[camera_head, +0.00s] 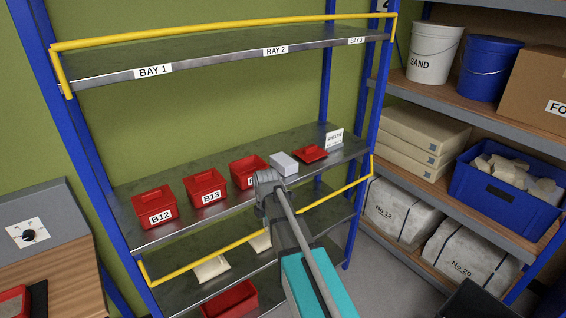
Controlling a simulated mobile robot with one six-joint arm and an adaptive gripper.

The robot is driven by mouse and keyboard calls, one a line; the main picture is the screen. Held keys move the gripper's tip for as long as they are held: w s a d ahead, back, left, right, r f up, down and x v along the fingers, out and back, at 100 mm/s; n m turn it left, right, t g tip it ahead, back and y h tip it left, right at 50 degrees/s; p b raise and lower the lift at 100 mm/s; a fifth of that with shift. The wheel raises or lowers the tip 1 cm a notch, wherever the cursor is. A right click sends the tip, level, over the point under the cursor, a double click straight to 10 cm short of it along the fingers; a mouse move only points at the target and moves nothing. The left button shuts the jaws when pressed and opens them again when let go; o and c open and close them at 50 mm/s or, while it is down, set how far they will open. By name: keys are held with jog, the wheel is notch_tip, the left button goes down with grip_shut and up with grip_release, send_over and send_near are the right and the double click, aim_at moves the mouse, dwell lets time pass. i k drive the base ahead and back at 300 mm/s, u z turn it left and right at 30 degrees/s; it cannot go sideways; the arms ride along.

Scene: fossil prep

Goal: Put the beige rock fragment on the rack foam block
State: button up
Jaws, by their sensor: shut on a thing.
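A pale grey-white block (284,164), which looks like the rack foam block, sits on the middle shelf between a red bin and a flat red tray. My gripper (264,178) is at the shelf's front edge, just left of and nearer than the block. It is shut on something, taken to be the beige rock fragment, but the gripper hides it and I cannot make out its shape. I cannot tell the gripper's height above the shelf.
Red bins, B12 (154,207), B13 (206,188) and a third (249,171), stand left of the block. The flat red tray (311,154) and a white card (334,137) are to the right. A yellow rail (206,256) runs below the shelf front. A blue crate (505,196) holds beige lumps.

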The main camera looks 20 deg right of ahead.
aim_at(283, 157)
jog(key=k, duration=1.35)
jog(key=z, duration=0.3)
jog(key=i, duration=0.7)
jog(key=z, duration=0.45)
jog(key=i, duration=1.35)
jog(key=u, duration=0.75)
